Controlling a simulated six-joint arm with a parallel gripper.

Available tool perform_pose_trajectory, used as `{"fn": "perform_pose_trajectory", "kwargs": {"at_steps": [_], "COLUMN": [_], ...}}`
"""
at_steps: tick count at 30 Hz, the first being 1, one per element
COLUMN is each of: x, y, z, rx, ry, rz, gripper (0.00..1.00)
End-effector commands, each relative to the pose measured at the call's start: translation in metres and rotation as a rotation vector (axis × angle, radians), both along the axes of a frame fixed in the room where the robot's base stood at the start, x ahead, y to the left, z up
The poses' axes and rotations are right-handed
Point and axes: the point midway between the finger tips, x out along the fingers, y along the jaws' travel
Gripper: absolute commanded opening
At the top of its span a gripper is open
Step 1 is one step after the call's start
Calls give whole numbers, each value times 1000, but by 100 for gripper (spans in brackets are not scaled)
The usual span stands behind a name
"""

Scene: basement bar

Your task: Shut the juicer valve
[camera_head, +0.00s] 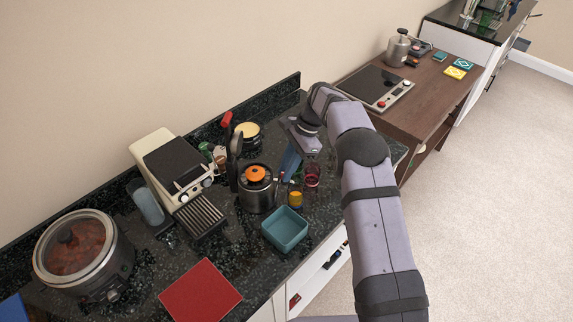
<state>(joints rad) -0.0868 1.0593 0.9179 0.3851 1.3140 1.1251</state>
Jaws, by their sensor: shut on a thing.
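The juicer (257,192) is a round steel body with an orange half on top, standing on the dark counter. Its valve (280,176) seems to be the small reddish part on its right side, mostly hidden. My gripper (285,175) comes down from the upper right, its narrow bluish end slanting to the juicer's right side. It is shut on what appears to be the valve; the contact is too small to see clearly. Whether the valve stands open or shut cannot be told.
A glass with yellow-orange contents (295,199) and a pink-red glass (312,176) stand close right of the juicer. A teal square bowl (285,231) is in front. A cream coffee machine (165,165) and a slow cooker (84,255) stand left. A red mat (200,292) lies in front.

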Motion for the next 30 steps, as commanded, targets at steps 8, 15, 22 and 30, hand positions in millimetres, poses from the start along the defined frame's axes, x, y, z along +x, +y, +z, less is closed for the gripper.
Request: {"fn": "perform_pose_trajectory", "kwargs": {"at_steps": [8, 15, 22, 30], "x": [2, 3, 3, 3], "y": [1, 2, 2, 2], "z": [2, 2, 2, 2], "rx": [1, 2, 1, 1], "ry": [-4, -3, -5, -4], "rz": [194, 288, 333, 346], "gripper": [0, 0, 0, 0]}}
